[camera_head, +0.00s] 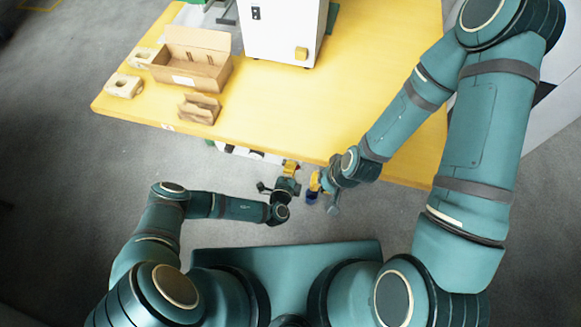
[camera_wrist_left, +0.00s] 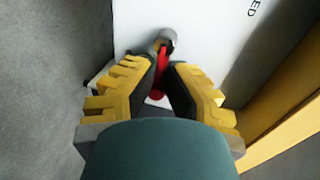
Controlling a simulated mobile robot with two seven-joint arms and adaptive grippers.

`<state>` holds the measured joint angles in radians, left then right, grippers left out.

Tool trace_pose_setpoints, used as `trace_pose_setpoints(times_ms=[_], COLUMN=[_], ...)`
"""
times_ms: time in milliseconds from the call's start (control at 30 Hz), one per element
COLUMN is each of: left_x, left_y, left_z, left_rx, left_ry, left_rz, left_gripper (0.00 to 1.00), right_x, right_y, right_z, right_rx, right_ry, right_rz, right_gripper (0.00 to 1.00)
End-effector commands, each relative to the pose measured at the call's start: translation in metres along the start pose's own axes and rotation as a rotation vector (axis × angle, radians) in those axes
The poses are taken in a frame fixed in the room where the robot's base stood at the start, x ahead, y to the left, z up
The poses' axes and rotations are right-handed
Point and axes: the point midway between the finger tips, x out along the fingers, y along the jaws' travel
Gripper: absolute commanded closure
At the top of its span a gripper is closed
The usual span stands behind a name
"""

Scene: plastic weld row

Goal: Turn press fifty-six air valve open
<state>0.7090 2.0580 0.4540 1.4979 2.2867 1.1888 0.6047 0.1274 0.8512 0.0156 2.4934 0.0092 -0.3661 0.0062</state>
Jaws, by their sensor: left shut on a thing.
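The air valve shows in the left wrist view as a red lever (camera_wrist_left: 162,67) on a metal fitting (camera_wrist_left: 166,40) against a white panel. My left gripper (camera_head: 291,168) is at the front edge of the yellow table in the head view. In the left wrist view its yellow fingers with dark pads (camera_wrist_left: 163,75) are on both sides of the red lever, shut on it. The lower part of the lever is partly hidden between the fingers. My right gripper (camera_head: 315,188) is just right of and below the left one, away from the valve; its opening is too small to judge.
The yellow table (camera_head: 350,100) carries a white machine (camera_head: 282,30), an open cardboard box (camera_head: 190,58), a smaller carton (camera_head: 199,108) and pale blocks (camera_head: 124,86). White panel (camera_wrist_left: 215,35) with partly visible lettering surrounds the valve. A yellow edge (camera_wrist_left: 290,110) lies at right.

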Motion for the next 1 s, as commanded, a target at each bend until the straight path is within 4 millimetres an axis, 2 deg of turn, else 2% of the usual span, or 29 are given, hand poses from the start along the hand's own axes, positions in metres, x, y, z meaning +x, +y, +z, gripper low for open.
trace_pose_setpoints(times_ms=[33, 533, 600, 633, 1000], left_x=[0.0003, -0.0002, -0.0003, -0.0004, -0.0033], left_y=[-0.0016, -0.0007, -0.0005, -0.0004, 0.001], left_z=[-0.0068, -0.0078, -0.0078, -0.0074, -0.0028], left_rx=[0.004, 0.02, 0.02, 0.02, 0.023], left_ry=[0.012, 0.011, 0.011, 0.01, 0.001], left_rz=[-0.003, -0.001, 0.0, 0.0, 0.001], left_gripper=[1.0, 1.0, 0.69, 0.58, 0.58], right_x=[0.0005, 0.0007, 0.0007, 0.0007, 0.0006], right_y=[0.0002, 0.0002, 0.0002, 0.0002, 0.0001], right_z=[0.0003, 0.0005, 0.0005, 0.0005, 0.0003], right_rx=[0.0, 0.0, 0.0, -0.001, -0.001], right_ry=[-0.001, -0.001, -0.001, -0.001, -0.001], right_rz=[0.0, 0.0, 0.0, 0.0, 0.0], right_gripper=[1.0, 1.0, 1.0, 1.0, 1.0])
